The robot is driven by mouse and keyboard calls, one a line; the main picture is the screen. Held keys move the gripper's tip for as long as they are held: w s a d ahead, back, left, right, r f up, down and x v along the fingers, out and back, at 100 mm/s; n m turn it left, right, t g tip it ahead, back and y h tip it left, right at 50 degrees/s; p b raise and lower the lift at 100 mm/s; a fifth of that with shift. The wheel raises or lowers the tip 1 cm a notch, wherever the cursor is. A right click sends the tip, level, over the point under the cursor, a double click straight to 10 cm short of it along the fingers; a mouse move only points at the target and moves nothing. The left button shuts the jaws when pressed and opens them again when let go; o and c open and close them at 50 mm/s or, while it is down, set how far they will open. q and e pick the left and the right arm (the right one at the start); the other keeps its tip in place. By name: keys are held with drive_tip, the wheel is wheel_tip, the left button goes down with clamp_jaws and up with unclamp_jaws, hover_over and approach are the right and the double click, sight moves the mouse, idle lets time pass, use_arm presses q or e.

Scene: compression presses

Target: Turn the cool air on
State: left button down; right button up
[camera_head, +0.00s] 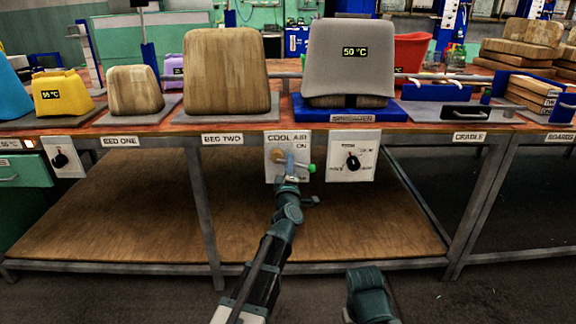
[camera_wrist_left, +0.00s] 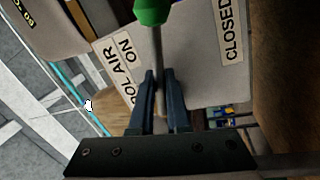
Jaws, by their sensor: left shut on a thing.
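The cool air panel (camera_head: 272,172) is a pale plate with a "COOL AIR" label on the front edge of the bench. Its lever, a thin metal rod with a green knob (camera_head: 311,168), points to the right in the head view. My left gripper (camera_head: 291,168) is at the panel, shut on the lever rod. In the left wrist view the blue fingers (camera_wrist_left: 157,82) close around the rod, below the green knob (camera_wrist_left: 152,10). "ON" and "CLOSED" labels flank the rod there. My right gripper (camera_head: 369,290) is low at the bottom of the head view; its fingers cannot be made out.
A dial panel (camera_head: 352,157) sits just right of the cool air panel. Above, on the bench, stand a grey press form reading 50 °C (camera_head: 352,60) and wooden forms (camera_head: 226,70). A wooden lower shelf (camera_head: 130,205) lies below, with open space above it.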

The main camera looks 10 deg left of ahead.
use_arm(q)
drive_tip(key=shift+d+r+n+y+p, duration=0.1)
drive_tip(key=shift+r+n+y+p, duration=0.15)
drive_tip(key=shift+n, duration=0.65)
drive_tip(key=shift+r+n+y+p, duration=0.1)
drive_tip(key=shift+r+n+y, duration=0.2)
drive_tip(key=shift+n, duration=0.6)
drive_tip(key=c, duration=0.9)
unclamp_jaws()
drive_tip(key=b+v, duration=0.2)
drive_tip(key=v, duration=1.1)
drive_tip(key=shift+s+b, duration=0.3)
drive_tip(key=shift+s, duration=0.05)
